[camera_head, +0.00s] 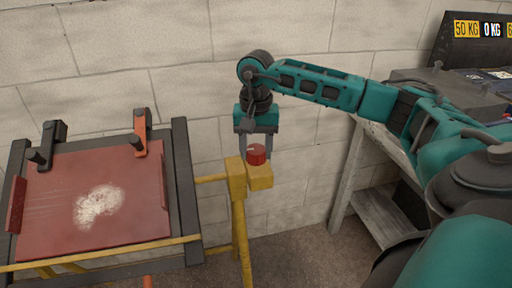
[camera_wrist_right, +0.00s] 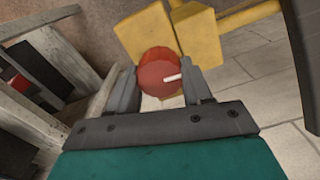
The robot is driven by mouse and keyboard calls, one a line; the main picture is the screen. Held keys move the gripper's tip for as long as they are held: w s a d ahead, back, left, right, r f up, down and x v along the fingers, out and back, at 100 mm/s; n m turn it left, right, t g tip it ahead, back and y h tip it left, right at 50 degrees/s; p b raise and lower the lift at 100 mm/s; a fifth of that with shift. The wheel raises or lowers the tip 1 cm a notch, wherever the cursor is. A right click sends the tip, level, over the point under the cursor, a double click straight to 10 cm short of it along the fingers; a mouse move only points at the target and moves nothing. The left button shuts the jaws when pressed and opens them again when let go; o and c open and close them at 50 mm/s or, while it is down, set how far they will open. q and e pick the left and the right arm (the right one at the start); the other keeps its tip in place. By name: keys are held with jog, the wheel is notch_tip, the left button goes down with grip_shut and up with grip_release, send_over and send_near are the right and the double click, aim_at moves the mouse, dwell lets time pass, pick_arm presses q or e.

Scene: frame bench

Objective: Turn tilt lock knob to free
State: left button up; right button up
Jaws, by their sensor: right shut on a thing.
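The red tilt lock knob (camera_head: 257,154) sits on top of a yellow block (camera_head: 259,176) beside the tilting frame. It carries a white pointer line; in the right wrist view the knob (camera_wrist_right: 165,73) shows that line pointing right. My right gripper (camera_head: 256,152) comes down from above, with its fingers on either side of the knob. In the right wrist view the gripper (camera_wrist_right: 163,84) is shut on the knob. No markings for lock or free can be made out. My left gripper is not in view.
A dark frame (camera_head: 183,175) holds a red-brown panel (camera_head: 135,205) with a pale worn patch, at left. Clamps (camera_head: 140,133) stand at its top edge. A yellow post (camera_head: 242,235) supports the block. A grey wooden bench (camera_head: 345,185) stands at right, against the block wall.

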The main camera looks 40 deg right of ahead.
aim_at(257, 149)
jog(key=o, duration=1)
jog(key=shift+o, duration=0.2)
pick_arm(q)
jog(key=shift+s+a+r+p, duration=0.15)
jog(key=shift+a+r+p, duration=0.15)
jog(key=shift+p, duration=0.5)
pick_arm(e)
notch_tip(257, 149, up, 13)
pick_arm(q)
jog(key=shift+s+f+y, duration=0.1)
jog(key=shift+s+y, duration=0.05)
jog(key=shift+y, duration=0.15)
pick_arm(e)
jog(key=shift+f, duration=0.1)
